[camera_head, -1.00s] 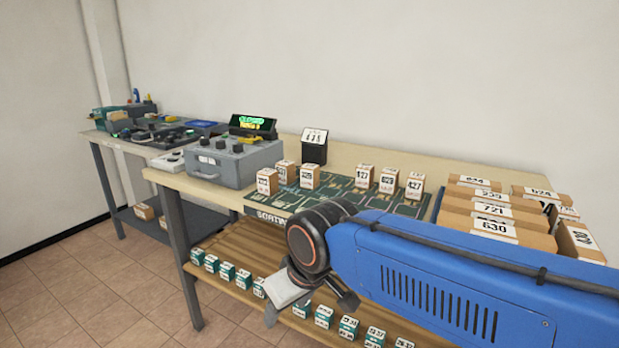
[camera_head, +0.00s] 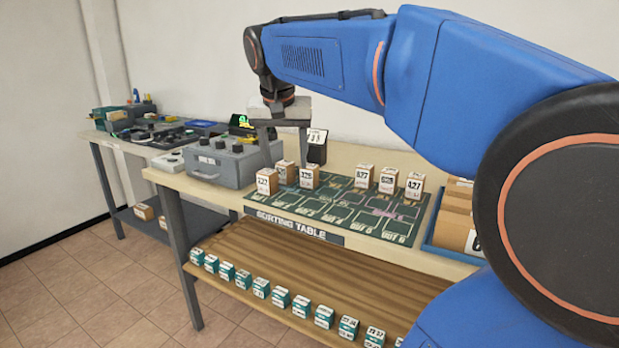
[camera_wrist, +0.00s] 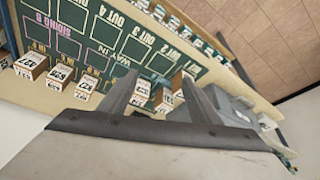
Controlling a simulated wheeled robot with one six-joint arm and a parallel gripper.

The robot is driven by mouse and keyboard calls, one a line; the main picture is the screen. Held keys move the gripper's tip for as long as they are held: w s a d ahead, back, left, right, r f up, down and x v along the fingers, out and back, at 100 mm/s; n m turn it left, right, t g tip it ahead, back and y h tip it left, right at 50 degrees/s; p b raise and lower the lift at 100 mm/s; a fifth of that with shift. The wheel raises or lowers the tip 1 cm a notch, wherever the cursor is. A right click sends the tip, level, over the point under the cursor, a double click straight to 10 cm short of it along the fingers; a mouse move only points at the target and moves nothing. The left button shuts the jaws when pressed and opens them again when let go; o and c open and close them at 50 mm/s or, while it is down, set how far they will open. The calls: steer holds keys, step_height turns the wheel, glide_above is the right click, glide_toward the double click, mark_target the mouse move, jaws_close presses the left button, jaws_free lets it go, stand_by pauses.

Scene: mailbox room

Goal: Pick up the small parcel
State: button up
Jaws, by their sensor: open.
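Several small brown parcels with white number labels stand upright on the green sorting mat (camera_head: 330,206). A left cluster has parcels at the front left (camera_head: 267,182), behind it (camera_head: 286,172) and to the right (camera_head: 308,177). A right row has three more, marked 577 (camera_head: 365,177), a middle one (camera_head: 388,180) and 427 (camera_head: 414,186). Which one is the small parcel I cannot tell. My gripper (camera_head: 284,150) is open and empty, pointing down above the left cluster. In the wrist view parcels show between and beyond the fingers (camera_wrist: 165,82).
A grey control box (camera_head: 228,163) stands left of the cluster. A black number stand (camera_head: 317,148) is close behind my gripper. A blue tray (camera_head: 432,232) of larger boxes is at the right. The shelf below (camera_head: 320,270) holds several small teal boxes.

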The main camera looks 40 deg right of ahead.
steer(key=w+d+r+m+g+h, duration=0.1)
steer(key=w+d+r+m, duration=0.35)
steer(key=d+r, duration=0.2)
glide_toward(309, 166)
steer(key=shift+n, duration=0.25)
steer(key=x, duration=0.5)
steer(key=shift+w+a+f, duration=0.1)
steer(key=shift+w+a, duration=0.1)
steer(key=shift+a, duration=0.05)
steer(key=shift+s+d+x, duration=0.1)
steer(key=shift+s+x, duration=0.05)
steer(key=shift+x, duration=1.2)
steer(key=shift+s+d+x, duration=0.15)
steer(key=shift+x, duration=1.2)
steer(key=c, duration=1.2)
